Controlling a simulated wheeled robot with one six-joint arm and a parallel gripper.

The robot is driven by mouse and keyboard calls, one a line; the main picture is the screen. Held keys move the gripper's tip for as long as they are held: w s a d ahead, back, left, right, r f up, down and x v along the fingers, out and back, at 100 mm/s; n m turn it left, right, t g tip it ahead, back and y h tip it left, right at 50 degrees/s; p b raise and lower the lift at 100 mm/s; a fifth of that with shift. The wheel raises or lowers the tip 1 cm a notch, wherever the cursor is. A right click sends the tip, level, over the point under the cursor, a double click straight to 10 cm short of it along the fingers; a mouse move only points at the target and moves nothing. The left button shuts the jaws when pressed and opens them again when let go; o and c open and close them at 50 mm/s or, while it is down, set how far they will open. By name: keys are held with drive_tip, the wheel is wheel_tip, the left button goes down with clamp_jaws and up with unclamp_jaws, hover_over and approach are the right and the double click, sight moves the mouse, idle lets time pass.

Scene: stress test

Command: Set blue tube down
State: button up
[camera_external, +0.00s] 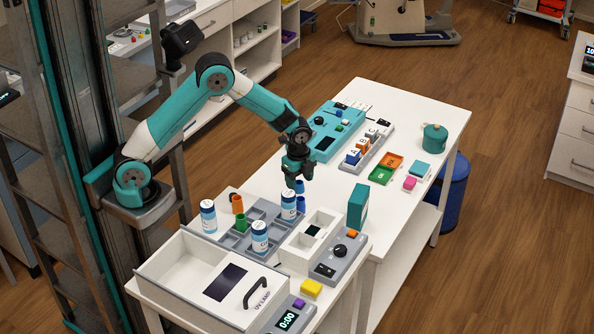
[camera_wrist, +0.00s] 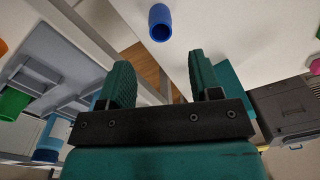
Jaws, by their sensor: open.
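My gripper (camera_external: 298,172) hangs over the near table, just beyond the grey tray. In the wrist view its two dark green fingers (camera_wrist: 163,80) are spread apart with nothing between them. A blue tube (camera_wrist: 161,22) shows past the fingertips, on a white surface and clear of both fingers, with its dark open end visible. In the external view, a dark blue piece (camera_external: 299,187) shows right below my gripper and another blue piece (camera_external: 301,204) shows beside a bottle. I cannot tell which of these is the tube in the wrist view.
The grey compartment tray (camera_external: 262,206) is close by, with an orange tube (camera_external: 237,204), a green tube (camera_external: 241,222) and several white-and-blue bottles around it. A teal box (camera_external: 357,205) stands upright to the right. The white tabletop (camera_external: 335,187) between is mostly clear.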

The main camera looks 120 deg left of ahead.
drive_tip(key=s+d+r+n+y, duration=0.2)
drive_tip(key=s+d+r+n, duration=0.2)
drive_tip(key=d+r, duration=0.85)
drive_tip(key=s+d+r+n+y, duration=0.1)
drive_tip(key=s+d+r+n, duration=0.3)
drive_tip(key=s+d+n, duration=0.3)
drive_tip(key=s+d, duration=0.1)
drive_tip(key=s, duration=0.4)
drive_tip(key=shift+y, duration=0.4)
